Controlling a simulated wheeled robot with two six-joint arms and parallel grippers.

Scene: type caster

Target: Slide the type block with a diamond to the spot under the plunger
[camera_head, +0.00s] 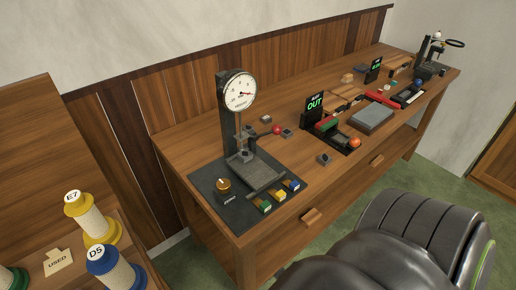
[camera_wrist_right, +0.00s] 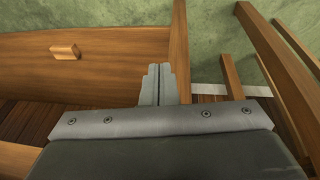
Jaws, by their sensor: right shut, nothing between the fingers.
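The press with a white dial (camera_head: 240,90) stands at the near left end of the long wooden bench. Its plunger (camera_head: 238,146) hangs above a grey plate (camera_head: 244,171). Small dark type blocks lie on the bench: one behind the press's red-knobbed lever (camera_head: 266,119), one beside that knob (camera_head: 287,132), and one nearer the front edge (camera_head: 324,158). Their marks are too small to read, so I cannot tell which bears the diamond. My right gripper (camera_wrist_right: 158,84) is shut and empty in the right wrist view, apart from any block. My left gripper is not in view.
A dark mat (camera_head: 205,190) under the press holds a brass knob (camera_head: 223,185) and coloured buttons (camera_head: 279,197). An "OUT" sign (camera_head: 314,104), an orange ball (camera_head: 354,142) and a grey slab (camera_head: 371,118) stand further right. Thread spools (camera_head: 94,221) sit at lower left.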

